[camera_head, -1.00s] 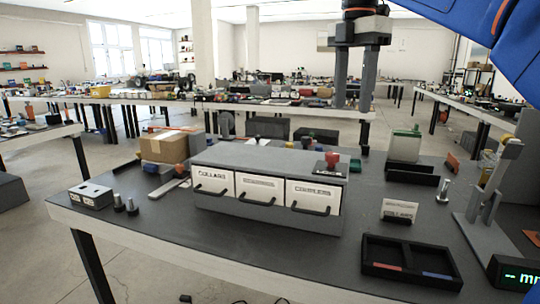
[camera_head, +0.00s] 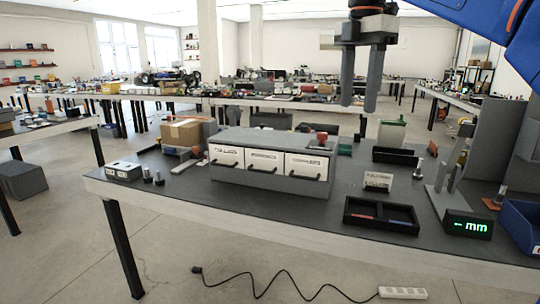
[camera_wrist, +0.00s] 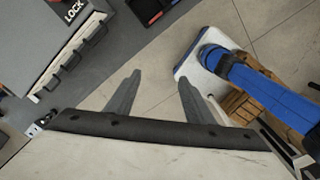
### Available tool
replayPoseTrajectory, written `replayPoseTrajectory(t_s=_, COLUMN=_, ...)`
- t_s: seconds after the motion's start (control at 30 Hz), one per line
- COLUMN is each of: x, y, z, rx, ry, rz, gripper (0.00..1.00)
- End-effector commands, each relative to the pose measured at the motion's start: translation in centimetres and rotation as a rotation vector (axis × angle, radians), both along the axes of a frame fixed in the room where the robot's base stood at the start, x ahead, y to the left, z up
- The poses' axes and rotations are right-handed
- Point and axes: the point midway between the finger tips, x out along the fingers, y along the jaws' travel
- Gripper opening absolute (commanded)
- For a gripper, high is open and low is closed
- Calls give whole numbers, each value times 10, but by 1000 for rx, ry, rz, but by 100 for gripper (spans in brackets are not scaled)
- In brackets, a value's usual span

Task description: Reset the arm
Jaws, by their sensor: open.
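My gripper (camera_head: 359,107) hangs in the air at the top of the head view, its two dark fingers pointing down and apart with nothing between them. It is above and behind the workbench top as seen there, clear of the items on it. In the wrist view the fingers of my gripper (camera_wrist: 158,80) are also spread, with bare floor between them. My blue arm link (camera_head: 480,20) fills the upper right corner of the head view.
The workbench (camera_head: 290,215) holds a grey drawer unit (camera_head: 225,175), a cardboard box (camera_head: 182,132), a black two-part tray (camera_head: 382,228), a gauge with a green display (camera_head: 467,225) and a blue bin (camera_head: 522,222). A power strip (camera_head: 402,292) lies on open floor in front.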

Motion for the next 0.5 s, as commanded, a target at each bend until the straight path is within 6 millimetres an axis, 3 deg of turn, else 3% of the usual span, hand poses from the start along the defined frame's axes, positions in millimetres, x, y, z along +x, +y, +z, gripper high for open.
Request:
replayPoseTrajectory(t_s=0.27, x=-10, y=-10, z=-19, rx=9, ry=-25, rz=-134, gripper=48)
replayPoseTrajectory(t_s=0.5, x=-24, y=-24, z=-47, rx=26, ry=-60, rz=-324, gripper=48)
